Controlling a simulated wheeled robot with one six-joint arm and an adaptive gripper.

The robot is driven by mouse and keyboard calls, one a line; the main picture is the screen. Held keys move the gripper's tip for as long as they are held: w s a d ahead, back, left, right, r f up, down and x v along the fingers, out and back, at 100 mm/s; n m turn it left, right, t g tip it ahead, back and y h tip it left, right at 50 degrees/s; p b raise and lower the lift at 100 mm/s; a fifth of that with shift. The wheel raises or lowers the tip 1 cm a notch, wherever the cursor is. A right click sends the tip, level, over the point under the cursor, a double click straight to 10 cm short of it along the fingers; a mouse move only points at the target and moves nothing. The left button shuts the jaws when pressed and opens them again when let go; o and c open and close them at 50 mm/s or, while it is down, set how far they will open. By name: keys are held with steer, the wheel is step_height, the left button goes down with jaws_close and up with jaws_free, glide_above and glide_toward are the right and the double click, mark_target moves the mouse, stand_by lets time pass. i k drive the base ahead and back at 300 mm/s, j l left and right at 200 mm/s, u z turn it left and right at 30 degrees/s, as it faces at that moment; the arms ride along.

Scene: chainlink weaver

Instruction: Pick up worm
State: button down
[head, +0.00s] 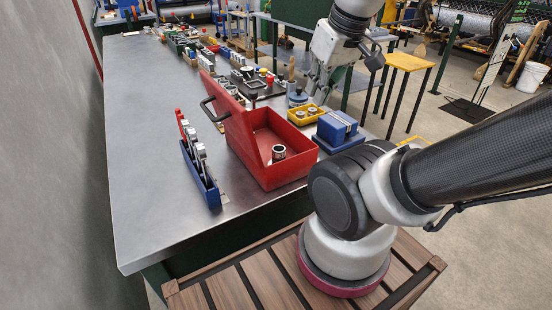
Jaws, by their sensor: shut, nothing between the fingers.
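My gripper (315,90) is shut and empty. It points down over the right edge of the long grey workbench (150,100), behind the yellow tray. No thing in view can be clearly made out as the worm. A grey-blue round piece (297,98) stands on the bench just left of my gripper's fingertips; I cannot tell if they touch. A small metal cylinder (278,152) stands inside the open red toolbox (285,178). The yellow tray (293,120) holds small round metal parts.
A blue block on a blue base (338,128) stands right of the toolbox. A blue rack (204,187) with wrenches stands on its left. A dark tray (262,92) and many small parts crowd the bench further back. The bench's left side is clear.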

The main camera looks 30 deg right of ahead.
mark_target(279, 158)
steer(key=l, duration=1.45)
steer(key=l+u, duration=0.35)
steer(key=k+l+u, duration=0.3)
steer(key=l, duration=0.15)
steer(key=l+u, duration=0.35)
steer(key=u, duration=0.75)
